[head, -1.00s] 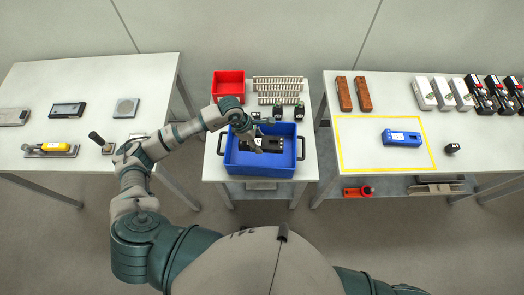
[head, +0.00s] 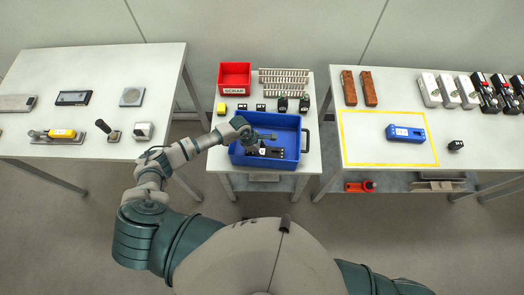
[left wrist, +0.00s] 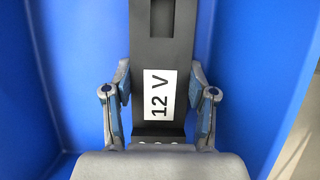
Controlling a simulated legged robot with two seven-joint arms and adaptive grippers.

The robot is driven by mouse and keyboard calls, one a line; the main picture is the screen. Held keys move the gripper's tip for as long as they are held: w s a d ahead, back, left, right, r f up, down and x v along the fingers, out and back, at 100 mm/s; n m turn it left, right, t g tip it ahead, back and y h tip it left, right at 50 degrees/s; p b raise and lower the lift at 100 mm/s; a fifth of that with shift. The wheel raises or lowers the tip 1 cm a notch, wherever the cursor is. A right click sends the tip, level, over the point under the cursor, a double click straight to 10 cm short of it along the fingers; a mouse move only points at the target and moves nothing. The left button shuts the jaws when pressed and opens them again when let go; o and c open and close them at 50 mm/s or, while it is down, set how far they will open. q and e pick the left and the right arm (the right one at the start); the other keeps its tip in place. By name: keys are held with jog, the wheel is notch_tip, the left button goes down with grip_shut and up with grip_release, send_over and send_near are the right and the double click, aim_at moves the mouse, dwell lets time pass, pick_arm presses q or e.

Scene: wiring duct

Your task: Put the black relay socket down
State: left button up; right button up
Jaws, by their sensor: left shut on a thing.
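The black relay socket (head: 278,153) is inside the blue bin (head: 301,125) on the middle table. In the left wrist view the socket (left wrist: 165,52) has a white "12 V" label and lies lengthwise between my fingers. My left gripper (head: 262,149) reaches down into the bin and is shut on the socket, one finger on each side. In the left wrist view the gripper (left wrist: 160,82) has blue bin walls on both sides. Whether the socket's underside touches the bin floor is hidden. My right gripper is out of view.
A red scrap box (head: 234,78), terminal strips (head: 284,80) and small black parts (head: 282,104) stand behind the bin. A yellow-outlined area on the right table holds a blue device (head: 406,133). The left table holds several tools and blocks.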

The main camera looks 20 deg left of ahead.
pick_arm(q)
jog(key=o, duration=0.9)
jog(key=shift+a, duration=0.1)
jog(key=v, duration=1.2)
